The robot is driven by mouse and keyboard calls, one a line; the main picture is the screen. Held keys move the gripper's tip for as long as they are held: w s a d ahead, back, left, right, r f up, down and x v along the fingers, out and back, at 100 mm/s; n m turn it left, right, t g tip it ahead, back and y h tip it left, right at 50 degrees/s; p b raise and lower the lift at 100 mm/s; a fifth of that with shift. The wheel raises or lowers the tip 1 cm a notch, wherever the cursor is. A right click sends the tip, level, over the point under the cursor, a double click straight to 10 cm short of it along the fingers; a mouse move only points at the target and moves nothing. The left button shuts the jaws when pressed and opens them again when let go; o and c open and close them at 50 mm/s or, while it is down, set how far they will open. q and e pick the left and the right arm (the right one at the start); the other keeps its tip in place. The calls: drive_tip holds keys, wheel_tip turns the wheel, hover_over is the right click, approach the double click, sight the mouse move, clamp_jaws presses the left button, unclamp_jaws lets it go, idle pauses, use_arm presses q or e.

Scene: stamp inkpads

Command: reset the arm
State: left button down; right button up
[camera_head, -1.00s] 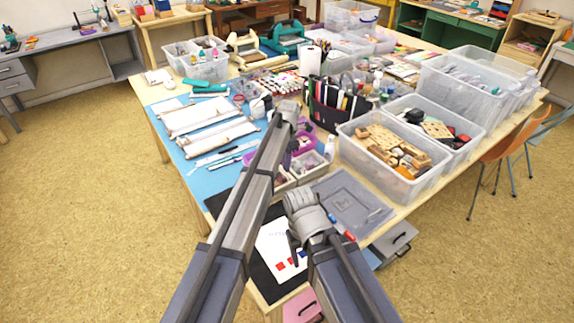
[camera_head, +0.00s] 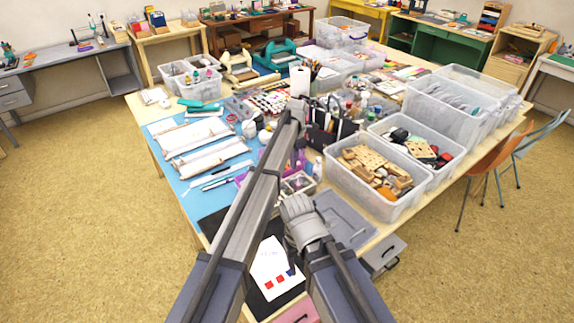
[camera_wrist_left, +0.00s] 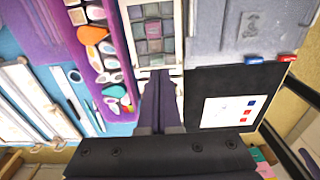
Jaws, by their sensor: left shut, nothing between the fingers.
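My left arm comes in from the left in the head view, its grey link rising over the table. A white sheet (camera_wrist_left: 228,112) with red and blue squares lies on a black mat (camera_wrist_left: 205,80); the sheet also shows in the head view (camera_head: 270,266).
A grey lid (camera_head: 340,220) lies right of the box. Clear bins (camera_head: 365,195) of wooden blocks and other items stand on the right. A blue mat (camera_head: 165,127) with white rolls covers the left. A purple tray (camera_wrist_left: 117,45) lies near the fingers. Floor is open at left.

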use_arm(q)
drive_tip(key=s+a+m, duration=0.7)
drive_tip(key=s+m, duration=0.1)
drive_tip(key=s, duration=0.4)
drive_tip(key=s+a+m+t, duration=0.1)
drive_tip(key=s+a+m, duration=0.7)
drive_tip(key=s, duration=0.4)
drive_tip(key=s+a+m, duration=0.7)
drive_tip(key=s+m, duration=0.1)
drive_tip(key=s, duration=0.4)
drive_tip(key=s+d+m, duration=0.4)
drive_tip(key=s+d, duration=0.1)
drive_tip(key=d, duration=0.5)
drive_tip(key=shift+s+d+g+y, duration=0.3)
drive_tip(key=shift+s+g+y, duration=0.1)
